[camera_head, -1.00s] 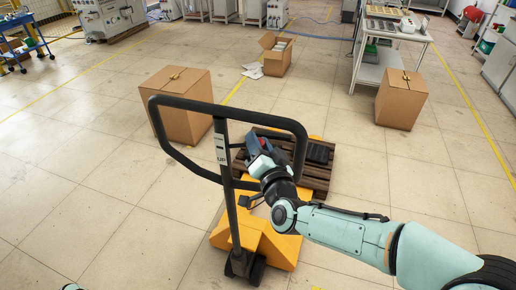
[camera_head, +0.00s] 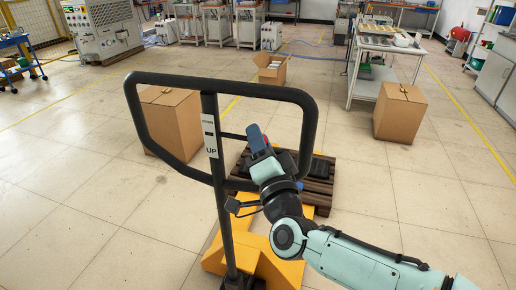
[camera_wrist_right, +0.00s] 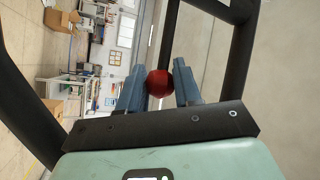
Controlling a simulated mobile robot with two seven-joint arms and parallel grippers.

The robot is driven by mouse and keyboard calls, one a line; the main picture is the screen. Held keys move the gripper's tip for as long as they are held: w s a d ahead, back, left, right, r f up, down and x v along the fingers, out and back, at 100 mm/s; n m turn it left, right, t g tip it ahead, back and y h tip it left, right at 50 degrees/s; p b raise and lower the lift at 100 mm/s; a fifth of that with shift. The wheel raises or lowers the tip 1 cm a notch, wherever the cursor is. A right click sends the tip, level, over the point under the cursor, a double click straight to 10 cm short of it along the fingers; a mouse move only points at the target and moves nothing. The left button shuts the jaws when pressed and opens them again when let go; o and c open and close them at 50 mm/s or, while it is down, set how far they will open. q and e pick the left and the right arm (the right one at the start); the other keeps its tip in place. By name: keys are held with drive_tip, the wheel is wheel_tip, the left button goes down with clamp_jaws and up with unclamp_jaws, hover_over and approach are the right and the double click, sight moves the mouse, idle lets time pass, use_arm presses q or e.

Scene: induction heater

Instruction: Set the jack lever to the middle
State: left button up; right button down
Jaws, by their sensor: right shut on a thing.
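The yellow pallet jack (camera_head: 240,248) has a black loop handle (camera_head: 218,84) on a black post. A label (camera_head: 211,137) on the post reads "UP" at its lower end; the upper word is too small to read surely. A thin dark lever (camera_head: 233,136) runs from the post inside the loop to my right gripper (camera_head: 258,138). In the right wrist view, the lever's round red knob (camera_wrist_right: 160,83) sits between the blue fingers of my right gripper (camera_wrist_right: 159,88), which is shut on it. The head view mostly hides the knob. My left gripper is not in view.
A wooden pallet (camera_head: 321,190) with black items lies on the jack beyond the handle. Cardboard boxes stand left (camera_head: 174,122) and right (camera_head: 400,112). An open box (camera_head: 271,70) and a table (camera_head: 386,50) are farther back.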

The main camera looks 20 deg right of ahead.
idle(0.3)
drive_tip(key=c, duration=0.8)
unclamp_jaws()
drive_tip(key=shift+s, duration=0.15)
drive_tip(key=v, duration=1.3)
drive_tip(key=shift+a, duration=0.1)
